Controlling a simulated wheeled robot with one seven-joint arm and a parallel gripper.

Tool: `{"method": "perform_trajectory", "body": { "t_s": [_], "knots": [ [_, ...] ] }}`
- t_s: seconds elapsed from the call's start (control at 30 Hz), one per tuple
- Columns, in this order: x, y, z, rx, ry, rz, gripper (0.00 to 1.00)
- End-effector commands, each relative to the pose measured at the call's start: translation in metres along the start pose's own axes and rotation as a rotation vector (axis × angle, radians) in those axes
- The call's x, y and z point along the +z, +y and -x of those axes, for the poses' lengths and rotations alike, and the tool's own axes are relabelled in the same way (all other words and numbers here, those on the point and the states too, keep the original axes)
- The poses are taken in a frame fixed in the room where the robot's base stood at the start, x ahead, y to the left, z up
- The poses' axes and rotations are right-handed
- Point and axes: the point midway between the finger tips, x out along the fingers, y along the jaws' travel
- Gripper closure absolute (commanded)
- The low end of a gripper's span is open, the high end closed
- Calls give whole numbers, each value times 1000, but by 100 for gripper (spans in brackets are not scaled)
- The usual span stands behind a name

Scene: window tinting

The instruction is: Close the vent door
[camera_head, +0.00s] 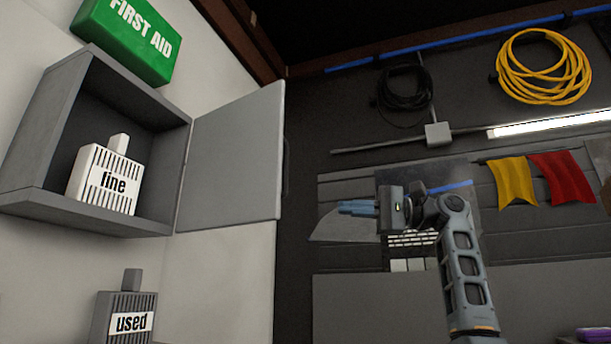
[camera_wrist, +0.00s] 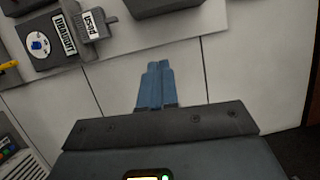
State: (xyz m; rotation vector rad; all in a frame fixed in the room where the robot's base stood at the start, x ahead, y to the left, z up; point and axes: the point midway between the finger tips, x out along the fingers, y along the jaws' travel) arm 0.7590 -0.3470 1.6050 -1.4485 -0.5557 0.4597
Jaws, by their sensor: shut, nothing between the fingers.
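The vent door (camera_head: 232,160) is a flat grey panel hinged on the right side of an open grey wall box (camera_head: 30,200). It stands wide open, swung out to the right, with a thin handle (camera_head: 286,165) at its outer edge. A white slotted cartridge labelled "fine" (camera_head: 108,181) stands inside the box. My gripper (camera_head: 345,208) is to the right of the door and apart from it, pointing left. In the wrist view its blue fingers (camera_wrist: 155,84) are together with nothing between them. The vent door is not clearly identifiable in the wrist view.
A green first aid box (camera_head: 128,36) is above the wall box. A grey cartridge labelled "used" (camera_head: 126,318) is below it and also shows in the wrist view (camera_wrist: 92,24). Yellow (camera_head: 543,67) and black cables hang on the dark back wall. Clear space lies between gripper and door.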

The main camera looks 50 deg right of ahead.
Motion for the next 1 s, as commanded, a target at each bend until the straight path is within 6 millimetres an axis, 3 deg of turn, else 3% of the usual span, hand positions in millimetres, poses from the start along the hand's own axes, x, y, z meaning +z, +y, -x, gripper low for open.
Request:
{"method": "perform_trajectory", "body": {
  "t_s": [0.03,0.13,0.37,0.57,1.0],
  "knots": [
    [12,-20,8,18,-17,15,100],
    [31,-44,18,50,-48,26,100],
    [48,-62,23,80,-75,33,100],
    [50,-61,-1,80,-75,33,100],
    [62,-55,-81,79,-74,37,100]
  ]
}}
